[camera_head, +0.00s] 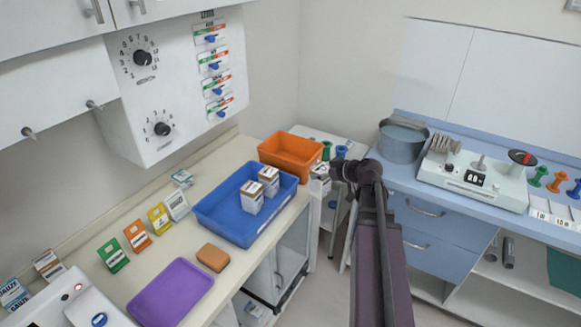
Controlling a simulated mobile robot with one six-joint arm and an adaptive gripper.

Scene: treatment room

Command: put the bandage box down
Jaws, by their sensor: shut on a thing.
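My gripper (331,171) is at the end of my arm, right of centre, and is shut on a small white and brown box (319,172), which appears to be the bandage box. The box is partly hidden by the gripper, and its label is too small to read. It shows right of the orange bin. Two similar white boxes with brown tops, one nearer (250,198) and one farther (269,180), stand upright in the blue tray (218,227) on the beige counter.
The orange bin (290,152) stands behind the blue tray. A purple tray (170,292), a brown block (213,257) and several coloured cards along the wall share the counter (118,284). A metal pot (401,142) and a white device (473,181) stand on the blue counter at right.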

